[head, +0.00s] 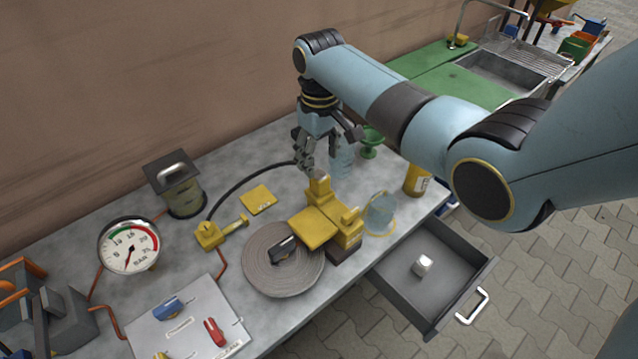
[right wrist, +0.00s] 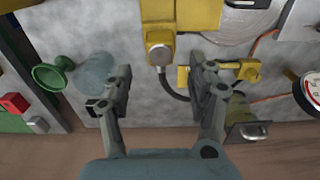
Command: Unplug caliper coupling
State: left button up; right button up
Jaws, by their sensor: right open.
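The yellow caliper (head: 345,232) stands on the grey bench. A yellow block with a grey round top, which looks like the coupling (head: 319,186), rises at its back end. In the right wrist view the coupling (right wrist: 160,48) is at top centre, with a black hose (right wrist: 172,88) running from beneath it. The hose (head: 240,178) arcs left to a yellow fitting (head: 208,235); its other end is hidden behind my gripper. My right gripper (head: 320,155) is open and empty above the coupling, fingers pointing down; its fingertips (right wrist: 162,76) spread either side, apart from it.
A grey disc (head: 262,282) lies in front of the caliper. A pressure gauge (head: 128,245) is at left. The drawer (head: 400,310) is open at right.

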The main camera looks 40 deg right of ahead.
aim_at(320, 175)
notch_tip(320, 175, down, 7)
jog(key=b, duration=0.5)
jog(key=shift+r, duration=0.1)
jog(key=shift+f+b, duration=0.4)
jog(key=shift+f, duration=0.25)
jog(key=shift+p, duration=0.65)
jog(key=shift+c, duration=0.4)
grip_shut()
jog(key=shift+r, duration=0.15)
